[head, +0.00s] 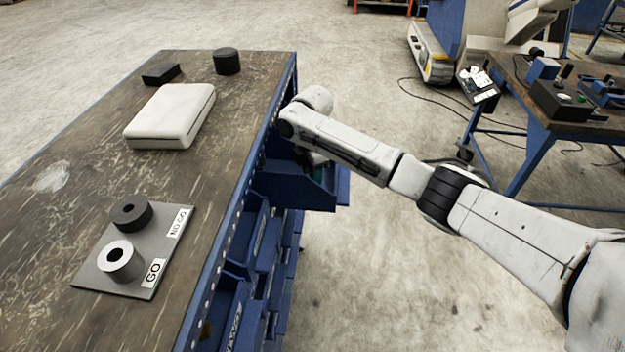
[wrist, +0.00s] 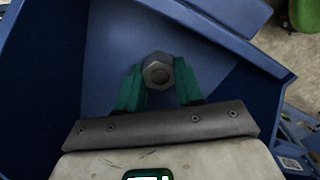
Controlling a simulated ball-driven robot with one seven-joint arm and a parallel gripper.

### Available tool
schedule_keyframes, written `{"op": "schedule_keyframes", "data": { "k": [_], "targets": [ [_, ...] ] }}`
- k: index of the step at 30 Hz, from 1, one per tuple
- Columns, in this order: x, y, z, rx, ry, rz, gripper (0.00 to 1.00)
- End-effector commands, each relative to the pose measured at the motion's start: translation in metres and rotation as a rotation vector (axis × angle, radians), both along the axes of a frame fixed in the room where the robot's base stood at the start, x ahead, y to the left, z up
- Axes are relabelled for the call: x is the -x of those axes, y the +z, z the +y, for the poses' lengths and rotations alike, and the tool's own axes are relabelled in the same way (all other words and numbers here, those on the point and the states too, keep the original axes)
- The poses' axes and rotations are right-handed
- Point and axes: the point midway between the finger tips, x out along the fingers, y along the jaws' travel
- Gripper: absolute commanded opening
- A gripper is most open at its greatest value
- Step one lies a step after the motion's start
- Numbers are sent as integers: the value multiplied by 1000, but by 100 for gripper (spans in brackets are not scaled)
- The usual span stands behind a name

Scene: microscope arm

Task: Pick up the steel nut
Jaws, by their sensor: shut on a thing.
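The nut and fingers are inside or just over a blue bin (wrist: 95,45); I cannot tell whether the nut still touches the bin floor. In the head view the blue bin (head: 292,188) hangs at the bench's side, with my arm's end reaching into it. The nut is hidden there.
The workbench (head: 75,185) carries a grey plate with GO and NO GO labels (head: 140,283), a white case (head: 172,115) and two dark pieces at the far end. More blue bins (head: 250,285) line its side. A second table (head: 515,75) stands at right. Open floor lies between.

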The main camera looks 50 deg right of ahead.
Motion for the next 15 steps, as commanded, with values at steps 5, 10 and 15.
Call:
{"op": "schedule_keyframes", "data": {
  "k": [5, 10, 15],
  "targets": [
    [0, 0, 0, 0, 0, 0, 10],
    [0, 1, 0, 0, 0, -1, 2],
    [0, 1, 0, 0, 0, -1, 2]
  ]
}}
